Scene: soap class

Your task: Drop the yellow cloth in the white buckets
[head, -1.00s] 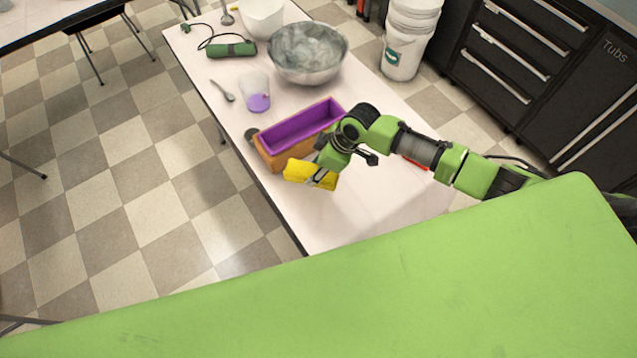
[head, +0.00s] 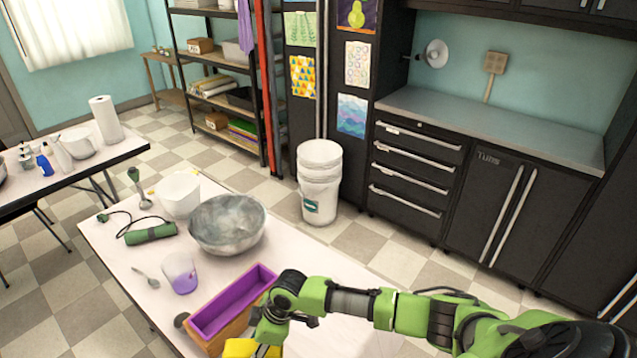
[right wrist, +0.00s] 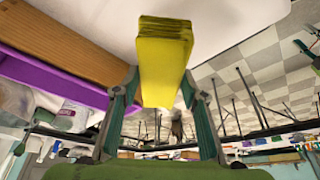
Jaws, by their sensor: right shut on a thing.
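The yellow cloth (head: 238,348) is at the bottom edge of the head view, partly cut off. It shows as a folded yellow stack in the right wrist view (right wrist: 164,62). My right gripper (right wrist: 158,88) is shut on the cloth, with a finger at each side. In the head view my right gripper (head: 262,343) is beside the near end of the purple-lined wooden mold. The white buckets (head: 320,178) stand stacked on the floor beyond the table, before the dark cabinets, well away from the cloth. My left gripper is not in view.
Checkered floor (head: 360,243) is open around the buckets.

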